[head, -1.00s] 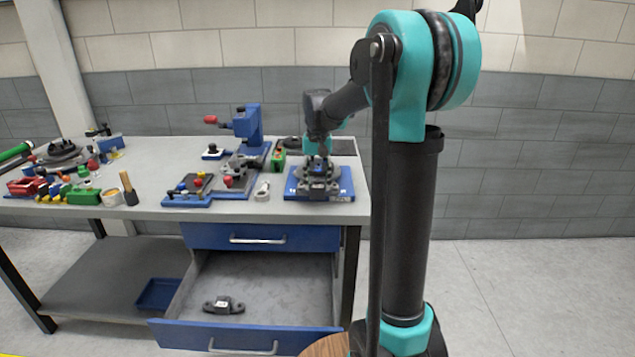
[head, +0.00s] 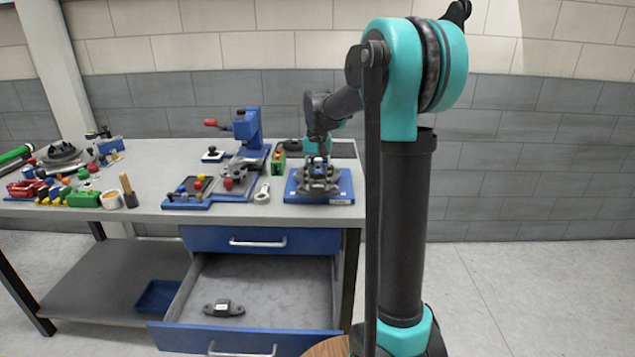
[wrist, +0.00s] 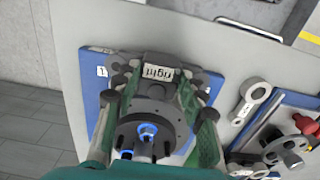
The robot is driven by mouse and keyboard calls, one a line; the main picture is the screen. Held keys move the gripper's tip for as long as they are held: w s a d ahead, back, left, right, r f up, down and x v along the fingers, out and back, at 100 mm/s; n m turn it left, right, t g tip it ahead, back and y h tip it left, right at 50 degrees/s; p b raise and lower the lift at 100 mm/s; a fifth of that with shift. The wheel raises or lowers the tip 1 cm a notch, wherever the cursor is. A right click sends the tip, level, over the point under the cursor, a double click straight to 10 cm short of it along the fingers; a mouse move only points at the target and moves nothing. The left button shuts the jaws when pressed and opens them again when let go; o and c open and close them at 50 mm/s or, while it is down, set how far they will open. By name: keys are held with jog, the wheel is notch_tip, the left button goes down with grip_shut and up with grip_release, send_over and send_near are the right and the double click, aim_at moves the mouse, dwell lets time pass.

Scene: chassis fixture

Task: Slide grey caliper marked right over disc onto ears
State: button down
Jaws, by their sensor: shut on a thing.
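The grey caliper (wrist: 158,74) with a white label reading "right" shows in the wrist view, between the fingers of my gripper (wrist: 160,100). The gripper is shut on it. A dark round disc (wrist: 160,108) with a blue-ringed centre lies right beside the caliper, on the blue base plate (wrist: 92,78). The caliper appears to be at the disc's edge; I cannot tell whether it rests on the ears, which are hidden. In the head view the gripper (head: 318,168) is over the blue plate (head: 343,184) at the bench's right end, and the caliper is hard to make out there.
A second grey caliper (head: 224,308) lies in the open drawer (head: 270,280). A grey ring-ended link (head: 262,194) and a blue fixture with a red-handled clamp (head: 246,128) stand left of the plate. Several coloured parts crowd the bench's left end.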

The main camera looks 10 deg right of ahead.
aim_at(318, 175)
jog(key=shift+w, duration=0.15)
jog(key=shift+w+d, duration=0.2)
jog(key=shift+w, duration=0.65)
jog(key=shift+w, duration=0.1)
dwell(0.5)
jog(key=shift+w+d, duration=0.1)
jog(key=shift+w, duration=0.4)
jog(key=shift+w+d, duration=0.1)
jog(key=shift+w, duration=0.25)
dwell(0.5)
jog(key=shift+f, duration=0.1)
dwell(0.4)
jog(key=c, duration=0.8)
grip_release()
